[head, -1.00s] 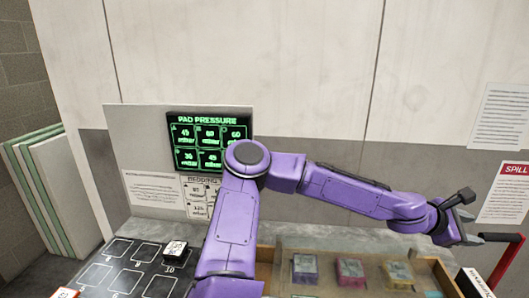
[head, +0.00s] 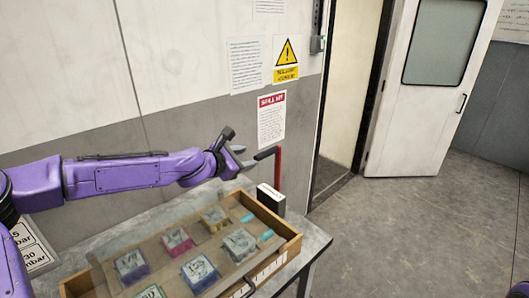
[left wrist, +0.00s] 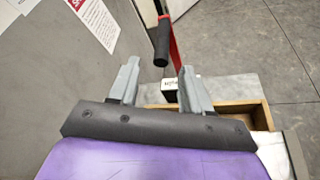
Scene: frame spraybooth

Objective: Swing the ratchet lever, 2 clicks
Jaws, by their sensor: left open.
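The ratchet lever (head: 278,170) is a red upright arm with a black grip (head: 267,153) pointing left at its top. It rises from a small box with a white label (head: 269,198) at the bench's back right. In the left wrist view the black grip (left wrist: 161,42) and red arm (left wrist: 174,50) show ahead of the fingertips, roughly between them. My left gripper (head: 237,158) is open and empty, just left of the grip and apart from it. In the left wrist view its two grey fingers (left wrist: 158,75) are spread. My right gripper is not in view.
A wooden tray (head: 290,248) with several coloured labelled blocks sits on the grey bench (head: 314,240), below my left arm. Posters (head: 271,120) hang on the wall behind. An open doorway (head: 345,90) and clear floor (head: 430,230) lie to the right.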

